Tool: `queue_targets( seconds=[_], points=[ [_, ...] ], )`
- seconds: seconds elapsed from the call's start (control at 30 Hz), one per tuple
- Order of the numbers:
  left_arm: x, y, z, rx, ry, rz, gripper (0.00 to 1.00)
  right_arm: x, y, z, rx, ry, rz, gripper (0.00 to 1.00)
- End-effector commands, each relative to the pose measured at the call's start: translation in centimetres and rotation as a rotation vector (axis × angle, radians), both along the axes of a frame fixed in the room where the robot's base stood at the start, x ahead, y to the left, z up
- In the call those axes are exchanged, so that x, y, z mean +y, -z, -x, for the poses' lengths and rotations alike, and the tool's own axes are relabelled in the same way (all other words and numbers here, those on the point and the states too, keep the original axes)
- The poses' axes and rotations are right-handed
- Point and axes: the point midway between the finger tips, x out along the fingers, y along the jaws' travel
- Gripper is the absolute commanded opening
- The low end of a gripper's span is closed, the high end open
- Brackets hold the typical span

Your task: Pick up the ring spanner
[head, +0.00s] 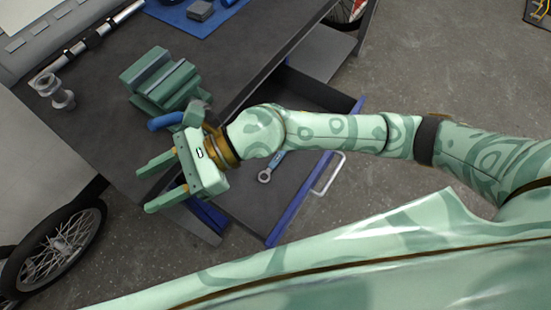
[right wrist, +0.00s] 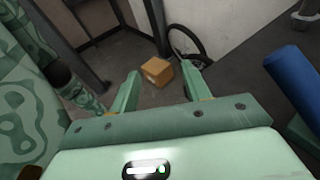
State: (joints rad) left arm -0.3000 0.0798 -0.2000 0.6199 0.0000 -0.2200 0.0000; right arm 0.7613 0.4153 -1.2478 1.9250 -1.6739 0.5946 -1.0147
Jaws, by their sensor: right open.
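The ring spanner (head: 266,174) lies in the open drawer (head: 240,200) under the bench; its grey ring end shows just below my right arm, and the rest is partly hidden by the arm. My right gripper (head: 146,190) is open and empty. It is well to the left of the spanner, by the bench's front edge and apart from the spanner. In the right wrist view its two fingers (right wrist: 161,78) stand apart with nothing between them; the spanner does not show there. My left gripper is not in view.
A green vise (head: 160,78) stands on the dark bench (head: 105,125), close to my gripper. The drawer's front has a blue edge and a pale handle (head: 328,174). A bike wheel (head: 62,240) is at lower left. A cardboard box (right wrist: 157,71) sits on the floor.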

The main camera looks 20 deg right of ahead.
Motion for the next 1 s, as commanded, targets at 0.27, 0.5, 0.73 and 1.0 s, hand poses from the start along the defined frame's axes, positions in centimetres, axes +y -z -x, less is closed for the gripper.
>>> queue_targets(
  seconds=[0.27, 0.5, 0.73, 1.0],
  points=[
    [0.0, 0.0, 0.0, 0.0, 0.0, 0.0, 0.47, -18.7, 14.0, -9.3, -0.526, -0.428, 1.056, 0.47],
    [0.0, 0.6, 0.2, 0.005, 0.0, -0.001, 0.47, -24.6, 15.5, -12.3, -0.556, -0.477, 1.291, 0.47],
    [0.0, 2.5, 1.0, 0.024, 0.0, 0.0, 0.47, -24.5, 21.5, -12.3, -0.554, -0.479, 1.288, 0.47],
    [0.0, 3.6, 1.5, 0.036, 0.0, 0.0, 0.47, -24.5, 25.1, -12.3, -0.557, -0.475, 1.286, 0.47]
  ],
)
